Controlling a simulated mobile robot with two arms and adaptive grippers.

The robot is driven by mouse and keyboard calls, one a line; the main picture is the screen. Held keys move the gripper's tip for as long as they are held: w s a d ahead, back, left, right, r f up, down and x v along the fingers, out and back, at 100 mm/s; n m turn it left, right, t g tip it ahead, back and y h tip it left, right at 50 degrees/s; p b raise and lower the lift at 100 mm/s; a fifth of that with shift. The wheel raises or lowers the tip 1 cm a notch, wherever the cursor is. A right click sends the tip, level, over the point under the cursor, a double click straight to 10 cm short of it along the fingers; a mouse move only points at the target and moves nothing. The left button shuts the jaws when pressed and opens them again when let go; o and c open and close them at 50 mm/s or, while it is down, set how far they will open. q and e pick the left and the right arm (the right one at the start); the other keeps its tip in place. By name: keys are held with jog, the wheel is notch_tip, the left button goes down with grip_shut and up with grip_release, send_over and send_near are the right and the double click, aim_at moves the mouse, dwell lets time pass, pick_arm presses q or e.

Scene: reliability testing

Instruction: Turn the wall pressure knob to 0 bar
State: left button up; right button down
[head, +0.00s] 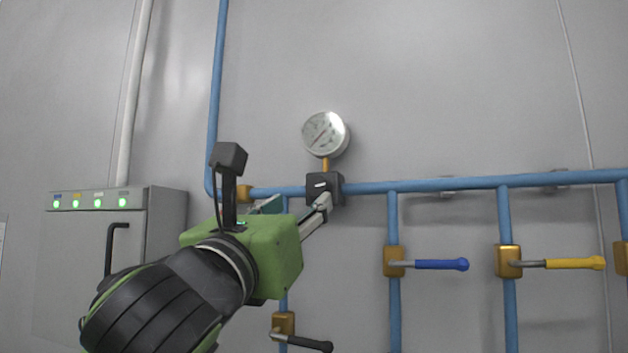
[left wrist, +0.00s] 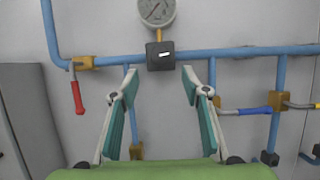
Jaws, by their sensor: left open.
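The black square pressure knob (head: 325,188) sits on the blue wall pipe, below a round white-faced gauge (head: 325,134). In the left wrist view the knob (left wrist: 160,56) shows a white mark lying nearly level, tilted slightly. The gauge (left wrist: 157,10) above it is cut by the top edge, and its reading is too small to tell. My left gripper (head: 296,204) is open in front of the knob. In the left wrist view its two teal-padded fingers (left wrist: 160,84) stand apart, with the knob centred beyond their tips, apparently not touched.
Blue pipes run along the wall. A blue-handled valve (head: 440,264), a yellow-handled valve (head: 575,263) and a black-handled valve (head: 302,342) stick out nearby. A red handle (left wrist: 77,97) hangs at left in the wrist view. A grey cabinet (head: 165,225) stands left.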

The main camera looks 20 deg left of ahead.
aim_at(316, 191)
pick_arm(q)
jog(key=p+x, duration=0.3)
jog(key=x, duration=0.4)
jog(key=shift+w+r, duration=0.1)
jog(key=shift+r, duration=0.05)
jog(key=shift+w, duration=0.35)
jog(key=c, duration=1.1)
